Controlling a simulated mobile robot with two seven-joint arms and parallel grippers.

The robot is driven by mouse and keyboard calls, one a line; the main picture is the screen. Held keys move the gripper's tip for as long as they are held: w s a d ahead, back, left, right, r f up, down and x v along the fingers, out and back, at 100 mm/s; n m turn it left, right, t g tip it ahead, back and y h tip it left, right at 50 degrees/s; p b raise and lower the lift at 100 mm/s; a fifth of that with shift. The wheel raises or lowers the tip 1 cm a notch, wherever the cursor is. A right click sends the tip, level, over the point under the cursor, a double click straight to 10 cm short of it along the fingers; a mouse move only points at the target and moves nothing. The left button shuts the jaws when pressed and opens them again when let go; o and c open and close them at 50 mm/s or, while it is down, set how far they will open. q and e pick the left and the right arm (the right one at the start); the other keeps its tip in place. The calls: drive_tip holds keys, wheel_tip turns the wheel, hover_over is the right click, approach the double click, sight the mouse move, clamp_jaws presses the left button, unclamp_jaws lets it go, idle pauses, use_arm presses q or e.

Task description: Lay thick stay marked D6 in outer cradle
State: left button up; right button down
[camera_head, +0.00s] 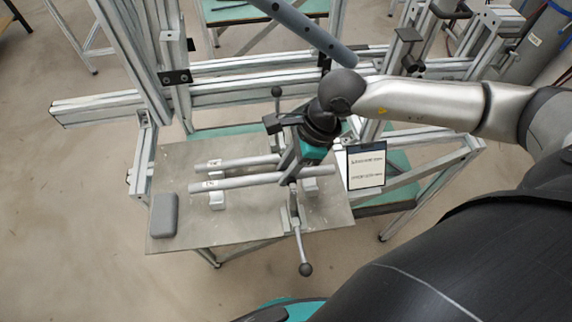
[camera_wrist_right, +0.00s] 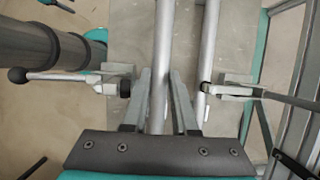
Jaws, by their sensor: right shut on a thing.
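Two grey stays lie roughly parallel across the jig plate in the head view. The near stay (camera_head: 235,183) looks thicker; the far stay (camera_head: 235,162) looks thinner. Each has a small white label near its left end, too small to read. My right gripper (camera_head: 289,172) is shut on the near stay, right of its middle. In the right wrist view the held stay (camera_wrist_right: 162,50) runs between the fingers (camera_wrist_right: 162,90), with the other stay (camera_wrist_right: 208,50) outside them. A white cradle (camera_head: 216,200) shows under the stays' left part; I cannot tell whether the held stay touches it. My left gripper is out of view.
A clamp lever with a dark ball (camera_head: 305,269) juts toward the front; another ball-ended lever (camera_head: 276,92) stands behind. A grey block (camera_head: 163,215) lies at the plate's left end. A sign (camera_head: 366,165) stands at the right. Aluminium frame rails (camera_head: 235,92) rise behind.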

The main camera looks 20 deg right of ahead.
drive_tip(key=shift+f+b, duration=1.65)
drive_tip(key=shift+f, duration=0.55)
drive_tip(key=c, duration=0.6)
unclamp_jaws()
drive_tip(key=shift+r, duration=0.1)
drive_tip(key=v, duration=1.5)
